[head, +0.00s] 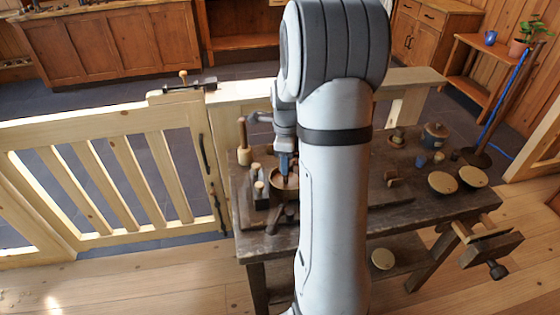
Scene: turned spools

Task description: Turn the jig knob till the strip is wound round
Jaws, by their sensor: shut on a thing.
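My gripper (285,167) points down at the left part of the dark workbench, its fingertips small in this view. It is shut on what looks like the jig knob, which the fingers mostly hide. The jig (281,190) shows as a round brown wooden piece just under the fingertips. I cannot make out the strip or how far it is wound. My arm covers the middle of the bench and the jig's right side.
The workbench (258,240) carries small wooden pegs (259,190) left of the jig. A vise (487,248) juts from the right end. A slatted gate (110,185) stands at left.

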